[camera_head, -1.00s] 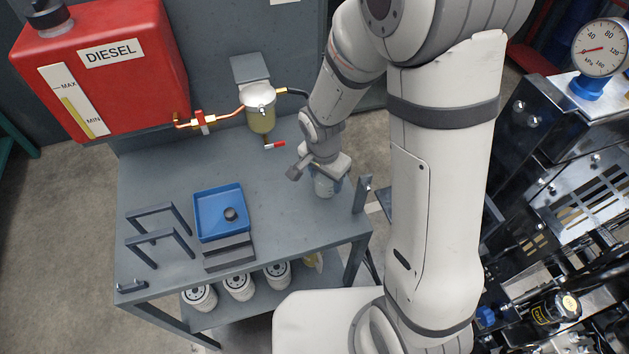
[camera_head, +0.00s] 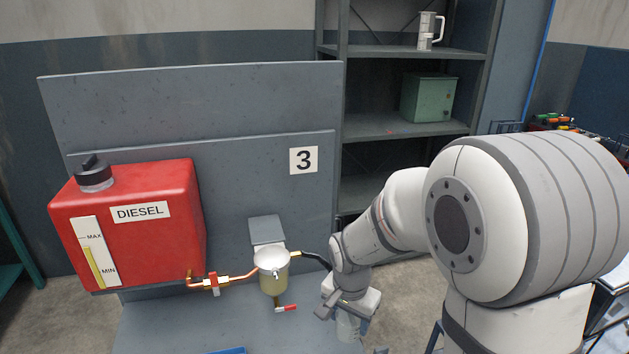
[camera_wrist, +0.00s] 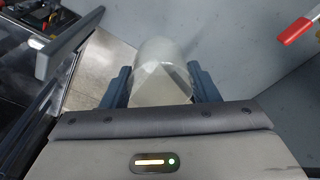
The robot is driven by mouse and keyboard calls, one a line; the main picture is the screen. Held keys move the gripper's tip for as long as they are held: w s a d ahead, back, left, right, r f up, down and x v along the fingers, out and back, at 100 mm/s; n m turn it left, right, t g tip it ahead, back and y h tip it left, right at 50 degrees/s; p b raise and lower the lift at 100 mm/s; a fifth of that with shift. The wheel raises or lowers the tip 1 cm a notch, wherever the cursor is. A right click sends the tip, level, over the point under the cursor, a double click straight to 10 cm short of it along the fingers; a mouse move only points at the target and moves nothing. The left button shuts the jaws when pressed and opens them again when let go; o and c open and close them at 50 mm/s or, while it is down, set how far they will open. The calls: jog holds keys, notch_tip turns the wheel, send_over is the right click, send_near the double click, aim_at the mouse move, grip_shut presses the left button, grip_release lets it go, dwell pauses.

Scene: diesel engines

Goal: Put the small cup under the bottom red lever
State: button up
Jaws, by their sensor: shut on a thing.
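The small cup (camera_head: 348,327) is clear and sits between the jaws of my gripper (camera_head: 346,308), over the right part of the grey bench. In the wrist view the cup (camera_wrist: 162,72) is between the two blue fingers of my gripper (camera_wrist: 163,84), which is shut on it. Whether its base touches the bench cannot be told. The bottom red lever (camera_head: 287,308) is on the drain under the yellowish filter bowl (camera_head: 272,278), left of my gripper. It also shows at the upper right of the wrist view (camera_wrist: 297,30).
A red diesel tank (camera_head: 130,225) with a copper pipe and another red valve handle (camera_head: 213,284) is left of the filter. The grey bench (camera_head: 190,325) is clear below the filter. A shelf unit (camera_head: 400,125) stands behind.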

jog(key=w+d+f+n, duration=0.3)
jog(key=d+f, duration=0.4)
jog(key=d, duration=0.1)
jog(key=w+d+f+n, duration=0.4)
jog(key=d+f, duration=0.2)
jog(key=d, duration=0.3)
jog(key=a, duration=0.6)
jog(key=shift+a+y, duration=0.3)
jog(key=shift+a, duration=0.1)
jog(key=shift+s+f, duration=0.1)
